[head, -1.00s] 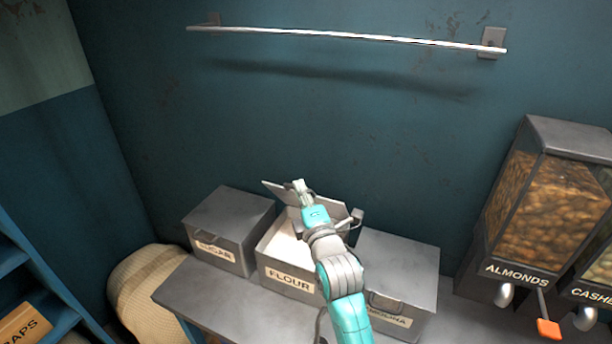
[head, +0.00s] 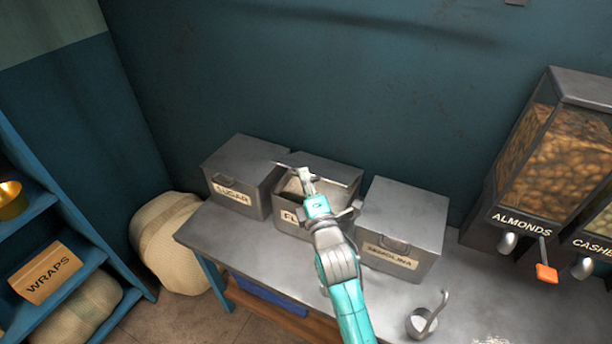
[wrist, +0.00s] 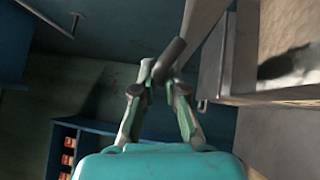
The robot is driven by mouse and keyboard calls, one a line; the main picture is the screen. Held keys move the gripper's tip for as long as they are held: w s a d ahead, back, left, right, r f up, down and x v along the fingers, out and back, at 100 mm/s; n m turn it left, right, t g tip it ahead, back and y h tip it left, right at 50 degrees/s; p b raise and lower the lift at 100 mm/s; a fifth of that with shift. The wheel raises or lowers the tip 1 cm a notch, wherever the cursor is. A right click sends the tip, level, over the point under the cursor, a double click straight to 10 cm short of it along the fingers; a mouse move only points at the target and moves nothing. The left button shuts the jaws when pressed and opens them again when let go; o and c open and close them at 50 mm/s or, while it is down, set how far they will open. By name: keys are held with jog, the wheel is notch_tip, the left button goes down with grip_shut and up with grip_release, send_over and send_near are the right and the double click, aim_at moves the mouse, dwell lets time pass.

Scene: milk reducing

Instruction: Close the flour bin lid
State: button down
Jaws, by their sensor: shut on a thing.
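The flour bin (head: 290,226) is a grey metal box with a FLOUR label, in the middle of a row of bins. Its hinged lid (head: 338,171) is partly lowered, with the front still open and pale contents showing below. My gripper (head: 304,174) is at the lid's front edge, above the bin. In the wrist view my gripper (wrist: 160,72) has its fingertips shut on a dark bar, which looks like the lid handle (wrist: 170,60). The lid (wrist: 205,18) shows edge-on beside it, and the open bin (wrist: 285,95) is at right. My arm hides part of the bin's front.
The closed sugar bin (head: 236,170) stands left and the closed semolina bin (head: 405,220) right, close to the flour bin. A metal scoop (head: 422,324) lies on the grey table (head: 240,245). The almond dispenser (head: 535,160) stands at right.

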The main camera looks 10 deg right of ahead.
jog(key=shift+d+f, duration=0.1)
jog(key=shift+f, duration=0.15)
jog(key=c, duration=1.5)
grip_release()
jog(key=shift+w, duration=0.1)
jog(key=shift+r, duration=0.1)
jog(key=s, duration=0.4)
jog(key=s+f, duration=0.1)
jog(key=s, duration=0.3)
jog(key=s+d, duration=0.1)
jog(key=s, duration=0.2)
jog(key=shift+s+d+f, duration=0.1)
jog(key=shift+s+f, duration=0.3)
